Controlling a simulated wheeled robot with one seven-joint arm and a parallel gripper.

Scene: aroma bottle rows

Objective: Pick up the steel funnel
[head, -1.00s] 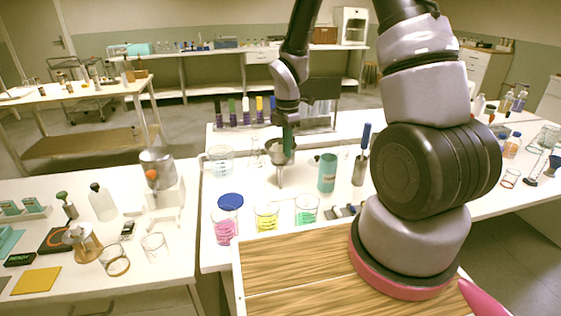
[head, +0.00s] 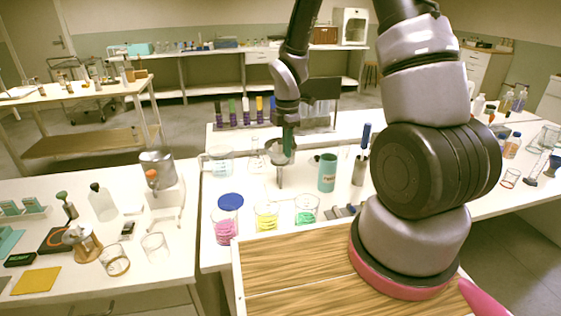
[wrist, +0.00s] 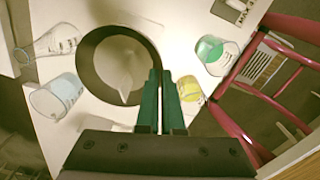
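In the wrist view the funnel (wrist: 88,78) is a dark ring around a pale inner bowl. My gripper (head: 288,147) points down at the funnel's rim from above. In the wrist view the green fingers of my gripper (wrist: 160,75) are close together at the right side of the rim, with only a thin gap between them. They appear shut on the funnel wall; the exact contact is partly hidden.
A glass jug (head: 219,160) stands left of the funnel, and a teal cup (head: 327,173) stands to its right. Beakers with pink (head: 224,230), yellow (head: 266,220) and green (head: 306,212) contents stand in front. A rack of dark tubes (head: 240,112) is behind.

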